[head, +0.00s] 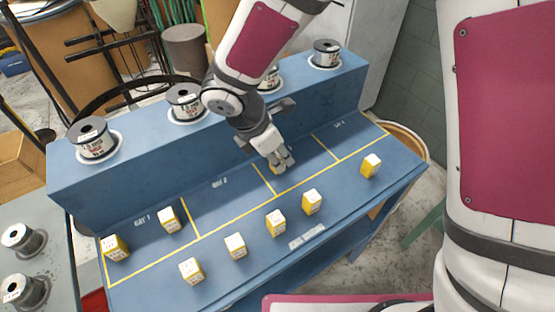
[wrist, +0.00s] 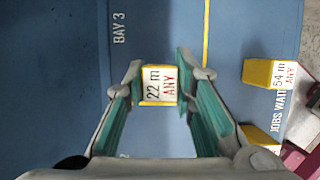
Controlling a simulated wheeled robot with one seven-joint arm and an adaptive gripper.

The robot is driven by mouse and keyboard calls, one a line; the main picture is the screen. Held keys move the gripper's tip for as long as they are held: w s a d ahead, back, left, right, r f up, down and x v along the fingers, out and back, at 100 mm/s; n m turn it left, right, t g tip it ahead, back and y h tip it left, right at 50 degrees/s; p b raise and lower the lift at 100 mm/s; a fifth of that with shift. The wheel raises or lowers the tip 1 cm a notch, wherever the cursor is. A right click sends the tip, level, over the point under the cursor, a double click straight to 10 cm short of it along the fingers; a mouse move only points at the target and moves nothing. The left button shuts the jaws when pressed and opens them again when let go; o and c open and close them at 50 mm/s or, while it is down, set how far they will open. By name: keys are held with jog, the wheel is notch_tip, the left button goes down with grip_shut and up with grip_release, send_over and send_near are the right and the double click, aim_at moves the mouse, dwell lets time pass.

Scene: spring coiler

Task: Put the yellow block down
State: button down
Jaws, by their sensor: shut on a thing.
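My gripper (head: 279,158) is shut on a yellow block (wrist: 159,85) with a white label reading "22 m ANY". In the wrist view the block sits between the two fingertips. In the head view only a little of this block shows under the fingers. It is over the bay 3 part of the blue bench (head: 330,235), between the "BAY 3" lettering (wrist: 119,27) and the yellow front line (wrist: 206,30). I cannot tell whether its underside touches the bench.
Several yellow blocks with white labels stand along the front, including one marked "54 m" (wrist: 270,73). Two more (head: 168,220) (head: 115,247) stand in bay 1. Wire spools (head: 185,100) line the raised back ledge. Bay 2 (head: 215,205) looks clear.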

jog(key=shift+f, duration=0.9)
jog(key=c, duration=1.3)
grip_release()
jog(key=shift+f, duration=0.1)
jog(key=shift+c, duration=0.2)
jog(key=p+v, duration=0.1)
jog(key=v, duration=1.1)
jog(key=shift+r+p, duration=0.25)
jog(key=shift+p, duration=0.1)
